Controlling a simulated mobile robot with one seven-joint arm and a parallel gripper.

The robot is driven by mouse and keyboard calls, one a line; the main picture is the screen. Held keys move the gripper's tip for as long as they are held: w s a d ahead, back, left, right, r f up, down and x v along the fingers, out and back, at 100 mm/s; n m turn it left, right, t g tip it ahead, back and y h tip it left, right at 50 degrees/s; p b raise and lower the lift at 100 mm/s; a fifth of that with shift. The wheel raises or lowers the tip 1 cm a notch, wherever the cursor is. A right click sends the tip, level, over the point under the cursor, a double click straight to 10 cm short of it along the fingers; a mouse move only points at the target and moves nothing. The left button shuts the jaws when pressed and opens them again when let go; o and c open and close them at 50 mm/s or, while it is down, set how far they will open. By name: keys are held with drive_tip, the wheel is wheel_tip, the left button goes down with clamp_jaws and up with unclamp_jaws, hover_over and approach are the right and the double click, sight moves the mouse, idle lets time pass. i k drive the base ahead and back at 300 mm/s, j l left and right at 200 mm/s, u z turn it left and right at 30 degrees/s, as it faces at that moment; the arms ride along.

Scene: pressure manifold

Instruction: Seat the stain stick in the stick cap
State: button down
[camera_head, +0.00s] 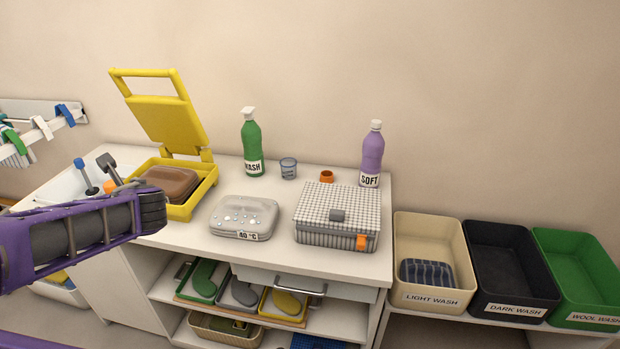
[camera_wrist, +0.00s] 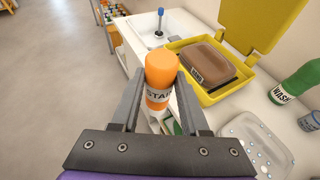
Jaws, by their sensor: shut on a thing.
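The stain stick (camera_wrist: 161,70) is an orange cylinder with a white label, seen close up in the wrist view. My gripper (camera_wrist: 158,92) is shut on it, one finger at each side. A small orange cup-like piece, which looks like the stick cap (camera_head: 326,176), stands on the counter behind the checked box. It is apart from my gripper and not in the wrist view.
The counter (camera_head: 270,258) holds an open yellow press (camera_head: 205,190), a clear case (camera_head: 243,217), a checked box (camera_head: 335,215), a green WASH bottle (camera_head: 251,145), a small blue cup (camera_head: 288,168) and a purple SOFT bottle (camera_head: 371,155). Wash bins stand at the right.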

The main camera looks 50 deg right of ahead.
sight(327, 180)
drive_tip(key=z, duration=1.65)
